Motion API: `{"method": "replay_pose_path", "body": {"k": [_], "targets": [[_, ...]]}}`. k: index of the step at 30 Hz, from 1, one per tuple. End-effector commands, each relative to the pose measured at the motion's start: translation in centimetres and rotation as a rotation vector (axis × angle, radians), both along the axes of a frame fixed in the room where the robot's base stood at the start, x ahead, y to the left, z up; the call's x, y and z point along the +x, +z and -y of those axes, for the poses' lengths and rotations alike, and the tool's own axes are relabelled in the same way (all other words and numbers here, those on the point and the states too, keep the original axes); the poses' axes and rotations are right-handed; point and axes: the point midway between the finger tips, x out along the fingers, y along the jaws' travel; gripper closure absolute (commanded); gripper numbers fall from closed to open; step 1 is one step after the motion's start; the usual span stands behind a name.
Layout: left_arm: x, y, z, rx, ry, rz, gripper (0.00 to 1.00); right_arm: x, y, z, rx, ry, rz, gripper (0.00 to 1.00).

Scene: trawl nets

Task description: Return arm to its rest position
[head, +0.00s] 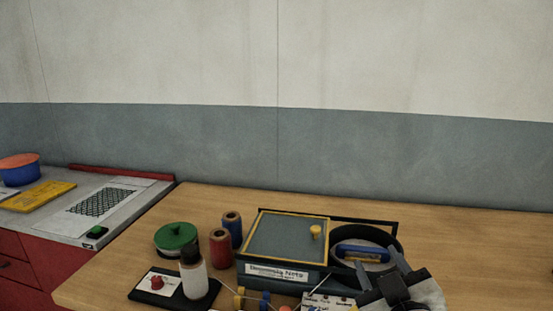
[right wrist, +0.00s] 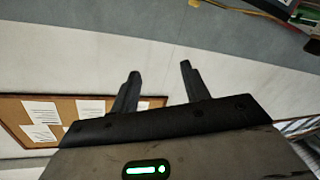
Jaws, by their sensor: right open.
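My right gripper (head: 381,265) shows at the lower right of the head view, its two dark fingers spread apart. It is in front of a dark round holder (head: 393,239) that has a blue item (head: 362,252) in it. I cannot tell from this angle how high the gripper is above the table. In the right wrist view the right gripper (right wrist: 160,72) is open, with nothing between its fingers. My left gripper is not in view.
A box with a yellow-edged lid (head: 280,237) stands left of the right gripper. Red (head: 220,250) and blue (head: 233,230) spools, a green-lidded pot (head: 176,238) and a white bottle (head: 195,280) stand farther left. The wooden table (head: 480,240) is clear at right.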

Motion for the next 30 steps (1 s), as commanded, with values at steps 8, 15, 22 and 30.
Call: {"method": "replay_pose_path", "body": {"k": [8, 15, 22, 30], "targets": [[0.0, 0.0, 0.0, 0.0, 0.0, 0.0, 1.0, -10.2, -14.0, 3.2, 0.164, -0.149, -0.662, 0.54], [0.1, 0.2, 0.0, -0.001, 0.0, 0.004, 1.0, -17.3, -18.5, 3.5, 0.214, -0.187, -0.975, 0.54], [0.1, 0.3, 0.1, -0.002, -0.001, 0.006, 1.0, -23.3, -20.6, 3.3, 0.245, -0.198, -1.21, 0.54], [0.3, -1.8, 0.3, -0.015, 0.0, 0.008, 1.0, -21.7, -25.2, 1.8, 0.283, -0.127, -1.116, 0.54]]}}
